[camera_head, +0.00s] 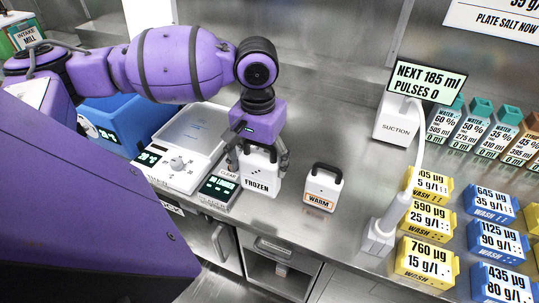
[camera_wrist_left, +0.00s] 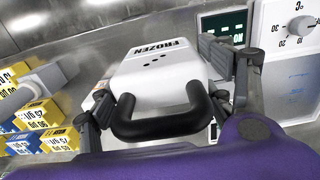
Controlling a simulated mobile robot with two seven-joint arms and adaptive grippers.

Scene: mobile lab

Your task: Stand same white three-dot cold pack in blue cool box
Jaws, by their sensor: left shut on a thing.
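My left gripper (camera_head: 258,162) is shut on a white cold pack (camera_head: 256,182) with a black handle, three dots and the label FROZEN. The pack is upright at the counter's front part; whether it touches the counter is unclear. In the left wrist view the pack (camera_wrist_left: 155,75) sits between the fingers (camera_wrist_left: 168,105), handle toward the camera. A second white pack (camera_head: 323,189), labelled WARM, stands to its right, apart from the gripper. A blue box (camera_head: 125,114), likely the cool box, stands at the left, partly hidden by my arm; its inside is not visible. My right gripper is out of view.
Counter around the WARM pack is clear.

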